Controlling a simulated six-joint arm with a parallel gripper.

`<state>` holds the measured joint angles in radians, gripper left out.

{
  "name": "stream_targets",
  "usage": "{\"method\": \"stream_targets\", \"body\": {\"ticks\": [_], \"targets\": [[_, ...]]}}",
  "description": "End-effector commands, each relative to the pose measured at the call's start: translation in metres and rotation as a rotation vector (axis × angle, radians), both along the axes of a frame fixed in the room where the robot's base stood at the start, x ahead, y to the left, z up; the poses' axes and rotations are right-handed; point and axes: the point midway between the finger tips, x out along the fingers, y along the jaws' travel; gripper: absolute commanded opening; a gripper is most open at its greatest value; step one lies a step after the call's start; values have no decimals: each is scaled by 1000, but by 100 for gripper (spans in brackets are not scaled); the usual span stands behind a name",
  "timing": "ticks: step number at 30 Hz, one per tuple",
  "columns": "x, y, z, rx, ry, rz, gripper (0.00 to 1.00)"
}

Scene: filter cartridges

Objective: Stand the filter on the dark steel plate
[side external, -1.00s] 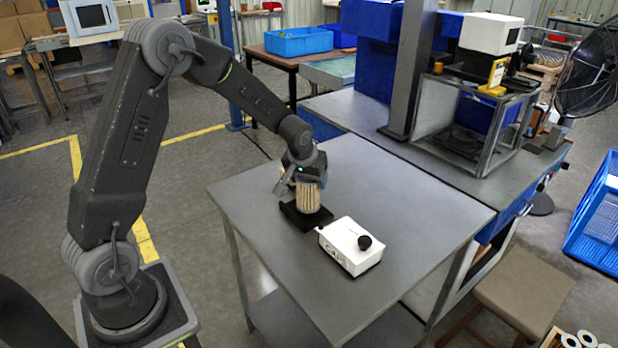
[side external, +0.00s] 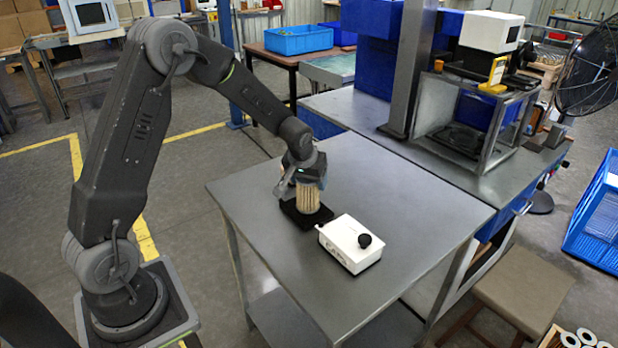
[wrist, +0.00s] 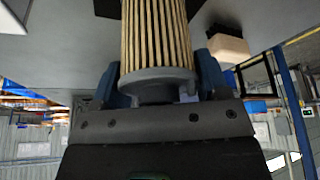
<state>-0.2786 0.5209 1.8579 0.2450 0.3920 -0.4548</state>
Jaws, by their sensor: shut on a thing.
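The filter (side external: 307,196) is a pleated tan cylinder, upright at the dark steel plate (side external: 289,210) on the grey table. Whether its lower end touches the plate cannot be told. My gripper (side external: 305,180) is above it, shut on its top end. In the wrist view the filter (wrist: 157,35) fills the upper middle, with its grey end cap between the blue fingers of my gripper (wrist: 160,88). A corner of the dark plate (wrist: 106,8) shows beside it.
The table's right side is clear. A workbench with a framed machine (side external: 475,115) stands behind.

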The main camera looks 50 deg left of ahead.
Motion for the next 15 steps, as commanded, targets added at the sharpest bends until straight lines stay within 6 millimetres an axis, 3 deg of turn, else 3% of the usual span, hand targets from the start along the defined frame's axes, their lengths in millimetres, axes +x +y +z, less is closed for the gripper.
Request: {"method": "stream_targets", "body": {"ticks": [7,8,15], "targets": [[0,0,0,1,-1,0,43],[0,0,0,1,-1,0,71],[0,0,0,1,-1,0,94]]}}
